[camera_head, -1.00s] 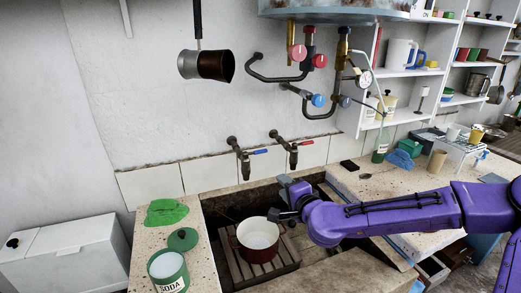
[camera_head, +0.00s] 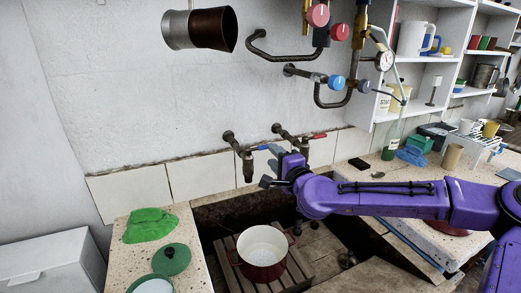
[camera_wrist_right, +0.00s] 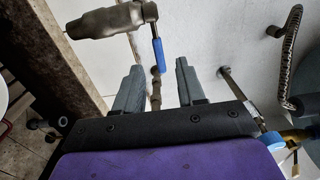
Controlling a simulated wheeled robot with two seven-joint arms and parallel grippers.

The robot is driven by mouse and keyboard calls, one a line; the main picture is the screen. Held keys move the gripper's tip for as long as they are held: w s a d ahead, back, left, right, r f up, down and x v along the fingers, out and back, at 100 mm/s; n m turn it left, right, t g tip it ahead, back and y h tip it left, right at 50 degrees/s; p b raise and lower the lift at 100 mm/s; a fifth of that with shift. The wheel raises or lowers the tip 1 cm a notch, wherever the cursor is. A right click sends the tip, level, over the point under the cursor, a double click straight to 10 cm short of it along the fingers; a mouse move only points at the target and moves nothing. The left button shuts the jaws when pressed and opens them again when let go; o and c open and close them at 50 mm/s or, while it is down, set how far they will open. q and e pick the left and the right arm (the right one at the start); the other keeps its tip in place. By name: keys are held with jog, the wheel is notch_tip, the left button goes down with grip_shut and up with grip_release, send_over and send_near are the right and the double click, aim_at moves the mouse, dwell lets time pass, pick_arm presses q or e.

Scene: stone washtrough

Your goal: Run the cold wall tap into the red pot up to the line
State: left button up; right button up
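The red pot (camera_head: 263,252), white inside, stands upright on a slatted wooden rack in the trough. I cannot make out its line or any water in it. The cold wall tap (camera_head: 240,155) has a blue lever and sits above and behind the pot; no stream shows below it. My right gripper (camera_head: 271,167) is raised at this tap's lever. In the right wrist view the blue lever (camera_wrist_right: 158,54) points toward the gap between the two grey fingers (camera_wrist_right: 159,86), which are apart with nothing clamped. My left gripper is out of view.
A second wall tap (camera_head: 293,142) with a red lever (camera_head: 318,136) is close to the right of my gripper. A green cloth (camera_head: 149,226) and green lid (camera_head: 172,260) lie on the left ledge (camera_head: 198,255). Pipes with valves and a metal pan (camera_head: 200,29) hang above.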

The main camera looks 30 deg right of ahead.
aim_at(259, 148)
jog(key=w, duration=0.5)
jog(key=w+d+p, duration=0.1)
jog(key=w, duration=0.1)
jog(key=shift+w, duration=0.25)
jog(key=shift+d, duration=0.1)
jog(key=shift+f, duration=0.1)
grip_shut()
